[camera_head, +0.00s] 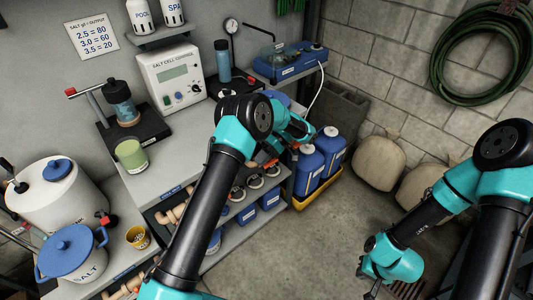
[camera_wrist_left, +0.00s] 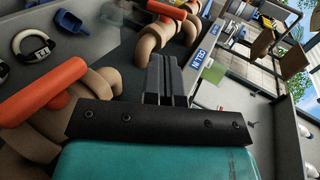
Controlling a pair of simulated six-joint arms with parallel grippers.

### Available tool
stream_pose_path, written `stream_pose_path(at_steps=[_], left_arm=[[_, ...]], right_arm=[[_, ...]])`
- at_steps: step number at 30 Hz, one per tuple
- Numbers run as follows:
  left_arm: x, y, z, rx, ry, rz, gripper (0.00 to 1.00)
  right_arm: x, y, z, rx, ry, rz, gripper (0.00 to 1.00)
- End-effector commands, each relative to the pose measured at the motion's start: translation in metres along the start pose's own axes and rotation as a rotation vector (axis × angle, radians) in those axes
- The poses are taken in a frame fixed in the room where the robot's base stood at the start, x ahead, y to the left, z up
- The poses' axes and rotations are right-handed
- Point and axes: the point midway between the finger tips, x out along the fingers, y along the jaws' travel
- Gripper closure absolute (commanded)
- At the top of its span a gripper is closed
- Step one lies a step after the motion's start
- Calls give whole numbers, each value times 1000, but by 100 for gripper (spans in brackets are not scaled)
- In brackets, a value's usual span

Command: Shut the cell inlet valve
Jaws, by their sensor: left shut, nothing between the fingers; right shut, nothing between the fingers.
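In the left wrist view, a blue-and-white label (camera_wrist_left: 198,58), apparently reading CELL IN, is on the bench edge beside my left gripper (camera_wrist_left: 165,68). That gripper is shut and empty. An orange valve handle (camera_wrist_left: 166,9) on tan pipework is at the top, nearest the label. A second orange handle (camera_wrist_left: 42,90) is at the left, on thick tan pipe. Both look apart from my fingers. I cannot tell for certain which is the inlet valve. In the head view my left arm hides the left fingertips and most of this pipework. My right gripper (camera_head: 372,287) is low at the right, shut and empty.
The bench holds a salt cell control box (camera_head: 171,76), a green cup (camera_head: 130,154) and a blue-lidded salt pot (camera_head: 74,252). Blue jugs (camera_head: 308,170) stand in a yellow tray (camera_head: 301,203) right of the shelves. The concrete floor (camera_head: 290,260) between my arms is clear.

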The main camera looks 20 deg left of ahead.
Motion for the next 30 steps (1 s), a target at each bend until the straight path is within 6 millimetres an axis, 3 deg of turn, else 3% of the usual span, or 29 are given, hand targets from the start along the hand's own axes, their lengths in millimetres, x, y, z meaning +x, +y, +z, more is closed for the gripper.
stream_pose_path(at_steps=[7, 19, 25, 30], left_arm=[[-26, 1, 0, 0, 0, 1, 100], [-30, 0, 0, 1, 0, -1, 99], [-27, 10, 9, 30, -12, 32, 80], [-20, 43, 39, 123, -54, 154, 64]], right_arm=[[0, 0, 0, 0, 0, 0, 100], [0, 0, 0, 0, 0, 0, 100], [0, 0, 0, 0, 0, 0, 100], [0, 0, 0, 0, 0, 0, 100]])
